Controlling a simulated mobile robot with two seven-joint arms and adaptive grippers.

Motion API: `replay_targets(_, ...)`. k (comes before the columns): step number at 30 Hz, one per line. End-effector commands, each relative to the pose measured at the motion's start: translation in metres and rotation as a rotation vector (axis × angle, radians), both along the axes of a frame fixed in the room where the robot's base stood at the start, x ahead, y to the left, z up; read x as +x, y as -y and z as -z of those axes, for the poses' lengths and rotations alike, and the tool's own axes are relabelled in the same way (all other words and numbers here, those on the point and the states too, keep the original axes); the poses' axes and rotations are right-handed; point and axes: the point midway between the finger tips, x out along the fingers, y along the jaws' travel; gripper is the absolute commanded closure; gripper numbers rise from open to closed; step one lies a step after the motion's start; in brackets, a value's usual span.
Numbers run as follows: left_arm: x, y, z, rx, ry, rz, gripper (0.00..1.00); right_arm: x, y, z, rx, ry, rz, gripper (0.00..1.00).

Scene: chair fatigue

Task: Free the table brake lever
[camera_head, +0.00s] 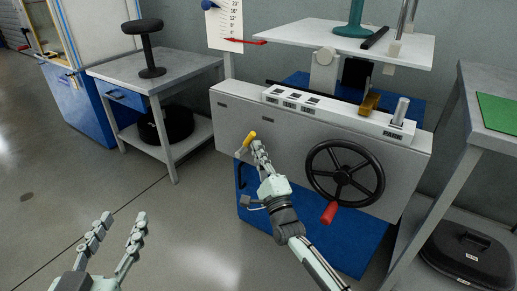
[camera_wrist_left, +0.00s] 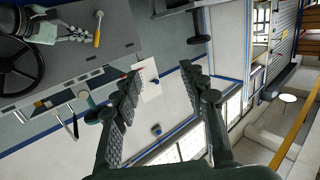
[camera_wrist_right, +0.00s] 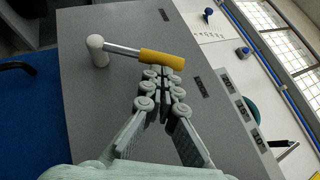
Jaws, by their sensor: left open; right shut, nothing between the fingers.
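The table brake lever has a yellow grip (camera_head: 248,138) and sits on the left part of the grey machine front. In the right wrist view its yellow grip (camera_wrist_right: 161,58), metal rod and round white pivot (camera_wrist_right: 96,45) show clearly. My right gripper (camera_head: 257,147) is shut and empty, just beside the grip. In its wrist view the closed fingertips (camera_wrist_right: 165,76) lie at the grip's edge; I cannot tell whether they touch. The lever also shows in the left wrist view (camera_wrist_left: 97,30). My left gripper (camera_head: 122,220) is open and empty, low at the left, far from the lever.
A black handwheel (camera_head: 345,172) with a red handle (camera_head: 329,212) is on the machine front, right of my right gripper. A white table top (camera_head: 340,42) is above. A grey side table (camera_head: 156,70) stands left, a workbench (camera_head: 490,95) right. The floor at left is clear.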

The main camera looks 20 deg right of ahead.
Motion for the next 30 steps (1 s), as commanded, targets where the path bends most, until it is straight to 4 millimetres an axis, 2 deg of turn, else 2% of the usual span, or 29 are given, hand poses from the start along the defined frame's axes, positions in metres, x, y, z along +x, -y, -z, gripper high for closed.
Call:
replay_targets(20, -0.012, -0.040, 0.063, 0.137, -0.311, -0.073, 0.57, 0.002, -0.002, -0.004, -0.031, -0.041, -0.001, 1.00)
replay_targets(26, -0.024, -0.060, 0.086, 0.188, -0.443, -0.108, 0.57, 0.003, -0.003, -0.007, -0.044, -0.056, -0.002, 1.00)
replay_targets(30, -0.044, -0.085, 0.110, 0.244, -0.595, -0.150, 0.57, 0.004, -0.004, -0.010, -0.060, -0.076, -0.002, 1.00)
